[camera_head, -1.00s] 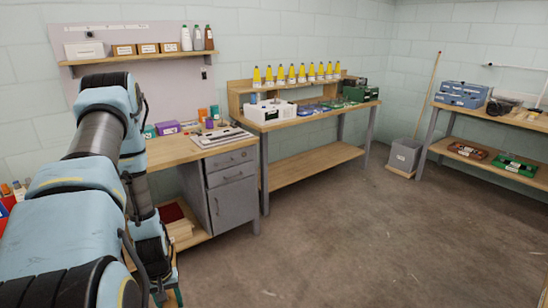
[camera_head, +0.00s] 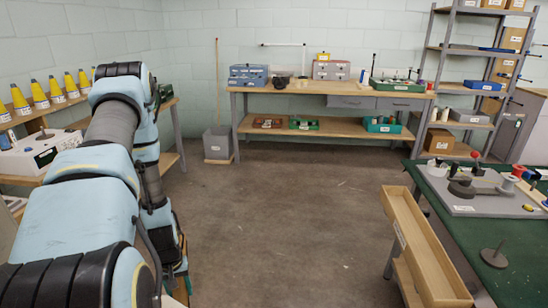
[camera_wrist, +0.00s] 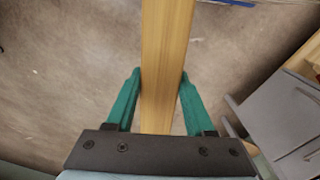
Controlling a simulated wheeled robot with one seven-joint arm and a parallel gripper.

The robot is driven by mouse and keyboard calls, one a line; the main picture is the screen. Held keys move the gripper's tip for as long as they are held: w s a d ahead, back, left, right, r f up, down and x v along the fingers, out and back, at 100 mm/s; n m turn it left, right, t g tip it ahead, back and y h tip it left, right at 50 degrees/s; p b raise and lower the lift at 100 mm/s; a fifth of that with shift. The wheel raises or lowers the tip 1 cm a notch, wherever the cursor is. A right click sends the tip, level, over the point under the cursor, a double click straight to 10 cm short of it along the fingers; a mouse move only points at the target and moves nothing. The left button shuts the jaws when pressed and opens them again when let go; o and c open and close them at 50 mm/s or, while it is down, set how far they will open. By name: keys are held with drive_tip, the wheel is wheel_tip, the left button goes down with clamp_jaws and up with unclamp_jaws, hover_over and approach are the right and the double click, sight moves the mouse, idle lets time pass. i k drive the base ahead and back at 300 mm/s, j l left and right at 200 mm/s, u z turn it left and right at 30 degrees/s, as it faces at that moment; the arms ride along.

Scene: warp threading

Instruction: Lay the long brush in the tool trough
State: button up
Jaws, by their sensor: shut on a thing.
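A long, flat piece of pale wood, taken to be the long brush (camera_wrist: 167,45), runs through my gripper (camera_wrist: 159,78) in the wrist view. The two green fingers are shut on it from either side. Its far end runs out of the picture at the top, and no bristles show. In the head view my arm hides most of the gripper and the brush. The tool trough (camera_head: 408,247) is a long, open wooden box at the near left edge of the green-topped table (camera_head: 520,238), at the lower right. It looks empty and is well apart from my gripper.
A grey plate (camera_head: 478,207) with several spools and fittings lies on the green table, near a small spindle stand (camera_head: 494,257). A workbench (camera_head: 330,89) stands along the back wall beside tall shelves (camera_head: 470,50). The floor between is clear.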

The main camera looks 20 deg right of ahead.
sight(417, 245)
drive_tip(key=i+z, duration=0.75)
drive_tip(key=z, duration=0.15)
drive_tip(key=i+j+z, duration=0.15)
drive_tip(key=i+z, duration=0.3)
drive_tip(key=i+j+z, duration=0.2)
drive_tip(key=z, duration=0.25)
